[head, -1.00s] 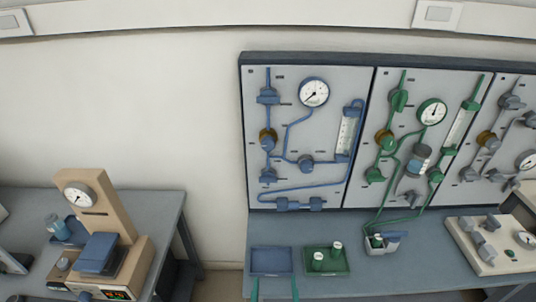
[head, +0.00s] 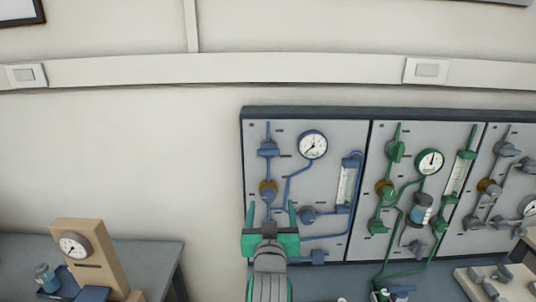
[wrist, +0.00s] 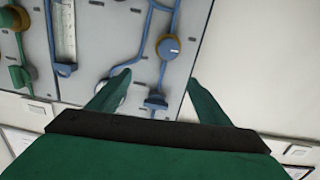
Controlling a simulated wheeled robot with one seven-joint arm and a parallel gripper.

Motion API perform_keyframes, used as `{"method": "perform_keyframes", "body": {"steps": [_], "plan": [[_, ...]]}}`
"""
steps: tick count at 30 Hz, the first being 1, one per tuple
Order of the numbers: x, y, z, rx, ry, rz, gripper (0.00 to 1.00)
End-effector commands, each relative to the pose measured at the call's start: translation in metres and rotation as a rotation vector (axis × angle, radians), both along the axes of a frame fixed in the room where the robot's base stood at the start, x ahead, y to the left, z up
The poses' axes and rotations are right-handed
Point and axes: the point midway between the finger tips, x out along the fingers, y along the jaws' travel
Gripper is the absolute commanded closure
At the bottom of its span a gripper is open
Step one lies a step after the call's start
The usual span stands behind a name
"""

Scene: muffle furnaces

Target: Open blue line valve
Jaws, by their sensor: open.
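The blue line panel (head: 335,180) is upright on the back wall, with blue pipes, a round gauge (head: 312,144) and several blue fittings. The top blue valve (head: 268,148) sits at the upper left; it also shows in the wrist view (wrist: 155,102), between my fingers in the picture. Below it is a blue regulator with a brass ring (head: 268,188), also in the wrist view (wrist: 168,47). Another blue valve (head: 308,215) is right of my gripper. My gripper (head: 271,212) is open and empty, in front of the panel's lower left, hiding the lower-left valve. Contact is not visible.
A green line panel (head: 410,225) adjoins on the right, with a grey line panel (head: 480,232) beyond it. A beige instrument with a dial (head: 80,250) stands on the left bench. Bare wall is left of the blue panel.

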Motion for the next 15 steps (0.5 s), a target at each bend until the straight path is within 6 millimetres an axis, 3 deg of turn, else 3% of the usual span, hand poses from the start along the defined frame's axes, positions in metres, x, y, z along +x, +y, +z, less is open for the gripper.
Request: {"method": "perform_keyframes", "body": {"steps": [1,6,9,15], "plan": [[0.006,0.002,0.024,0.01,-0.013,0.004,0.28],[0.015,0.006,0.079,0.037,-0.025,0.015,0.28],[0.017,0.007,0.1,0.048,-0.027,0.021,0.28],[0.02,0.008,0.117,0.056,-0.026,0.027,0.28]]}}
